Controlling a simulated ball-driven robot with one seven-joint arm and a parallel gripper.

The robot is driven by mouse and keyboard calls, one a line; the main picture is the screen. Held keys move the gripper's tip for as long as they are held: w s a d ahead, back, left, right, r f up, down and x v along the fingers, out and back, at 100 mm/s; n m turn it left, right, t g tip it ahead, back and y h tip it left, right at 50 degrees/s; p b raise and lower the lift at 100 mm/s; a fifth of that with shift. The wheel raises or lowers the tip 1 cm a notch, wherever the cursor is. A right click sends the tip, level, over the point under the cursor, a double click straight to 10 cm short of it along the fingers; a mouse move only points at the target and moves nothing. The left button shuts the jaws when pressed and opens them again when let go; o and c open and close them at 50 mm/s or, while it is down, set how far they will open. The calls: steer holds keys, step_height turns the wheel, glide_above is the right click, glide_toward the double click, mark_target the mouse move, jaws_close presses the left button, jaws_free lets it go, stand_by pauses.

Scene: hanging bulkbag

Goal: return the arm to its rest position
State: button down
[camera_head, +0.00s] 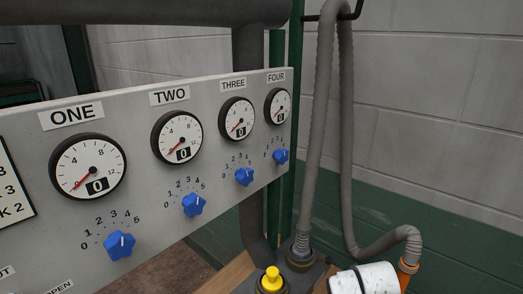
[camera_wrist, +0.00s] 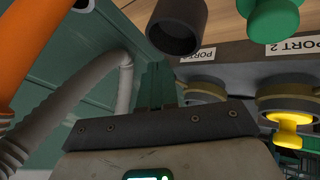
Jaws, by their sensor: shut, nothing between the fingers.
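My gripper (camera_wrist: 157,75) shows in the wrist view. Its narrow dark-green fingers are together at the middle, with nothing between them. They stand beyond the dark bolted bar of my gripper body, near the labelled ports and apart from the grey hose (camera_wrist: 75,100) at the left. In the head view my gripper's fingers cannot be made out. A white rounded part at the bottom right there may belong to my arm.
The head view shows a grey panel (camera_head: 140,100) with gauges and blue knobs, a hanging grey hose (camera_head: 315,120) with an orange end (camera_head: 407,266), and a yellow plug (camera_head: 271,279). The wrist view shows a dark cylinder (camera_wrist: 177,24), a green knob (camera_wrist: 275,18) and a yellow plug (camera_wrist: 289,125).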

steer(key=s+f+m+g, duration=0.1)
steer(key=s+f, duration=0.2)
steer(key=s, duration=0.3)
steer(key=s+f+g+b, duration=0.1)
steer(key=s+f, duration=0.2)
steer(key=s, duration=0.3)
steer(key=s+f+m+g+b, duration=0.1)
steer(key=s+f, duration=0.2)
steer(key=s, duration=0.4)
steer(key=shift+a+f+m+y, duration=0.1)
steer(key=shift+a+m+y, duration=0.1)
steer(key=shift+m+y, duration=0.15)
steer(key=s+a+m+g+y+b, duration=0.1)
steer(key=s+m+g+b, duration=0.1)
steer(key=s, duration=2)
steer(key=shift+s+a+f+m+g+b, duration=0.2)
steer(key=shift+a+m+g+b, duration=0.1)
steer(key=shift+a+m+g, duration=0.25)
steer(key=c, duration=1.8)
jaws_free()
steer(key=shift+d, duration=0.15)
